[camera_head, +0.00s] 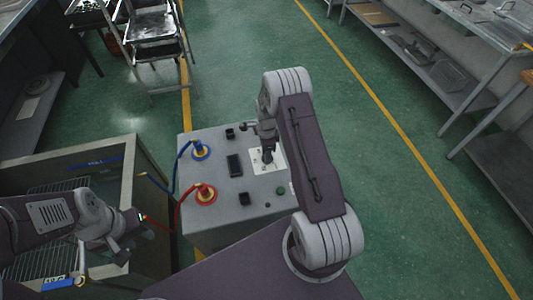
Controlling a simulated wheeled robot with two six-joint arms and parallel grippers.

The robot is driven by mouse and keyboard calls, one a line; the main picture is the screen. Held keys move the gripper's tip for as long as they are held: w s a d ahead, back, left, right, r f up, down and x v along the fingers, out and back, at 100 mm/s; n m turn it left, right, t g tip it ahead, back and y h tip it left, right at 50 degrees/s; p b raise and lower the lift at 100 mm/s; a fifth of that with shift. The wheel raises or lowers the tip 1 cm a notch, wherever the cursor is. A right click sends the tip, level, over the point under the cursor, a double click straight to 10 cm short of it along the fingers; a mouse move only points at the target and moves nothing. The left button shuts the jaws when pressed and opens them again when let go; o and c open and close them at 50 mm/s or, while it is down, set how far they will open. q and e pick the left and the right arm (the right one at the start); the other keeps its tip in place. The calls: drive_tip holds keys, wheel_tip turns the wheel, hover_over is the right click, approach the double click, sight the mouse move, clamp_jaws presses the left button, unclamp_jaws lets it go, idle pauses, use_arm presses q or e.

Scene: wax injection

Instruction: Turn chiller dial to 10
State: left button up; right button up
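The grey machine top (213,221) stands in the middle of the camera_head view. A white plate (282,163) on its right part has a dark knob-like piece at its centre, which seems to be the dial (267,157). My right gripper (266,144) points down right over the dial and partly hides it. I cannot tell whether its fingers touch or hold the dial. My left gripper (129,226) is away to the left, beside the machine and above the open-fronted cabinet; its finger opening is too small to read. The dial's numbers cannot be read.
Black blocks (235,165) and a green button (281,190) lie near the dial. A wire-shelved cabinet (128,165) is left. Green floor (360,150) is clear to the right.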

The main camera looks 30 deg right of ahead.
drive_tip(key=m, duration=0.5)
drive_tip(key=shift+w+d+r, duration=0.1)
drive_tip(key=shift+w+r, duration=0.05)
drive_tip(key=shift+w, duration=0.1)
idle(0.5)
drive_tip(key=o, duration=1.1)
drive_tip(key=shift+o, duration=1.4)
drive_tip(key=shift+m, duration=0.3)
drive_tip(key=shift+s, duration=0.1)
wheel_tip(320, 180, up, 9)
